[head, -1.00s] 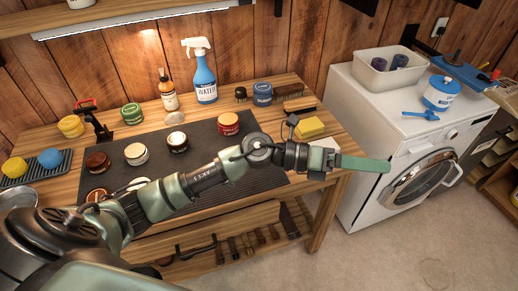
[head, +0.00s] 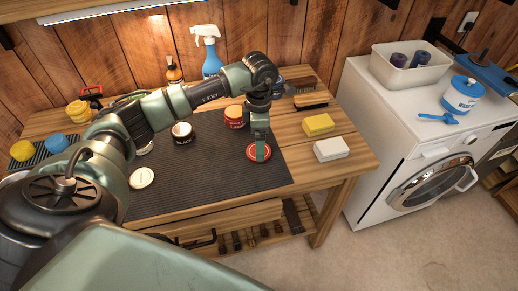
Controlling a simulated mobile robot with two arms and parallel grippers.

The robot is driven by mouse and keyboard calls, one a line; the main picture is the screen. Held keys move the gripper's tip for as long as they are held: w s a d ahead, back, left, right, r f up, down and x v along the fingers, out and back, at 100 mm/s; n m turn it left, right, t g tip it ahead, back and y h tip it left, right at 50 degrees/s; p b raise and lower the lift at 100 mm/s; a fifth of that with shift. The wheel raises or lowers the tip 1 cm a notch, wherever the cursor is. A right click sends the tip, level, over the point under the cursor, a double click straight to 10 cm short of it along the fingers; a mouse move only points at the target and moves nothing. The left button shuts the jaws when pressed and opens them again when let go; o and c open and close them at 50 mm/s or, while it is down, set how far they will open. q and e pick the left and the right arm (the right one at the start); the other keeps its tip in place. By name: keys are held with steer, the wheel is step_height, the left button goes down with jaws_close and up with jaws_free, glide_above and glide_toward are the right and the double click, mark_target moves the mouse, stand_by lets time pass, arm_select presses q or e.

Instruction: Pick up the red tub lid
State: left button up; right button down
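The red tub lid (head: 258,153) is a flat red disc with a pale ring, lying on the dark ribbed mat near the bench's right side. My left gripper (head: 260,152) points down at the lid, its fingertips overlapping it in the picture. The fingers show edge-on as one green shape, so I cannot tell whether they are open, or touching the lid. My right gripper is not in view.
A dark tub (head: 183,133) and a pale lid (head: 141,178) are on the mat (head: 210,185). A yellow sponge (head: 318,124) and a white block (head: 331,148) lie to the right. A blue spray bottle (head: 208,55) stands behind. My arm hides part of the bench.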

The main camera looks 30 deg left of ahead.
arm_select(q)
steer(key=shift+f+p, duration=0.5)
steer(key=shift+f, duration=1.45)
steer(key=c, duration=1.4)
steer(key=shift+r, duration=0.15)
